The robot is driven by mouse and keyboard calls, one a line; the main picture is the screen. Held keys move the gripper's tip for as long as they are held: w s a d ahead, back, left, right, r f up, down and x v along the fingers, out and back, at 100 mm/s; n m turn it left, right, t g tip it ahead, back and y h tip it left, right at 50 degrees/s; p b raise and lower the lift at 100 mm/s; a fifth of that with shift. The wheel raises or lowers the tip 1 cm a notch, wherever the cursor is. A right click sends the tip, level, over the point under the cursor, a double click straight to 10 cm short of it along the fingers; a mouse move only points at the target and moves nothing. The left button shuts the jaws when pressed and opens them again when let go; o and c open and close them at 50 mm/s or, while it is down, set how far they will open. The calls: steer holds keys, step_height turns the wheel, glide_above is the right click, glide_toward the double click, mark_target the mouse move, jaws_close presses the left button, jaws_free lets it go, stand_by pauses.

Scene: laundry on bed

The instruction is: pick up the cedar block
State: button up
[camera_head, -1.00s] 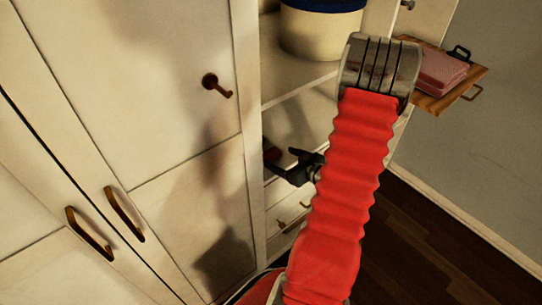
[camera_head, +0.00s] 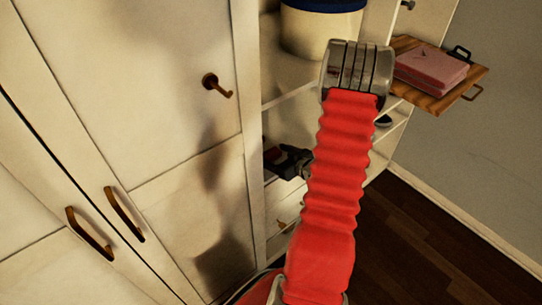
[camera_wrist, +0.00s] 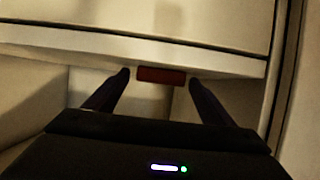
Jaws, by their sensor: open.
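The cedar block (camera_wrist: 162,76) is a small reddish-brown block. In the wrist view it lies between the tips of my two fingers, with a narrow gap on each side. My gripper (camera_wrist: 158,80) is open, with a finger to the left and right of the block. In the head view my gripper (camera_head: 286,160) is inside the shelf compartment, partly behind my red arm. The block cannot be told clearly from the dark gripper there.
A cream tub with a blue rim (camera_head: 322,28) stands on the shelf above. A cupboard door with a knob (camera_head: 216,85) is to the left. A wooden tray (camera_head: 440,98) with pink folded cloth (camera_head: 430,68) is at the upper right.

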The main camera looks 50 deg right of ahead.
mark_target(275, 156)
steer(key=shift+c, duration=0.2)
steer(key=c, duration=1.1)
step_height(275, 156, up, 10)
stand_by(0.7)
stand_by(0.5)
